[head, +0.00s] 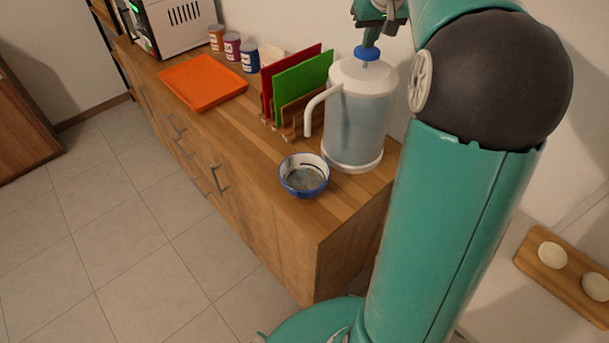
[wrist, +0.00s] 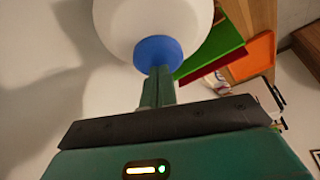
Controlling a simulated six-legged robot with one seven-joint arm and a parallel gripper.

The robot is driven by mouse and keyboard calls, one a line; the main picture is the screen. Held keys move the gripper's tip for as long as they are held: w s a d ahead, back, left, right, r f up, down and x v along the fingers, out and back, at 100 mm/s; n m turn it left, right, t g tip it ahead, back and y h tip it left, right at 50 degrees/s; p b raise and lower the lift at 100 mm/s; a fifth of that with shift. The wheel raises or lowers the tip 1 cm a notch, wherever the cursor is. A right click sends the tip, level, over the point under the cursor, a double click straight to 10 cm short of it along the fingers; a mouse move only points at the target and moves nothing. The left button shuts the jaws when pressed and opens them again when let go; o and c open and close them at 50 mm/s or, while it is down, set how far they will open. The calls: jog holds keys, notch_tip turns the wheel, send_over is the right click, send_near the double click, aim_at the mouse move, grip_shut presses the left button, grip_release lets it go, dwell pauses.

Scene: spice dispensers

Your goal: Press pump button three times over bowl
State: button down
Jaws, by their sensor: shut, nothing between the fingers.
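The pump dispenser (head: 355,115) is a clear jug with a white lid, a white spout and a blue button (head: 367,53) on top. It stands upright at the near right end of the wooden counter. The blue-and-white bowl (head: 304,176) sits on the counter beside it, below the spout, with something greyish inside. My gripper (head: 369,42) is shut and empty, pointing down, with its fingertips at the blue button.
Red and green boards (head: 301,82) stand in a wooden rack left of the dispenser. An orange tray (head: 203,81), several small cans (head: 233,47) and a white appliance (head: 176,22) are farther back. The wall is close behind. Open tiled floor (head: 120,220) lies to the left.

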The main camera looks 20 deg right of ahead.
jog(key=shift+f, duration=1.1)
jog(key=shift+r, duration=1.8)
jog(key=shift+f, duration=0.1)
jog(key=shift+f, duration=1.75)
jog(key=shift+r, duration=1.85)
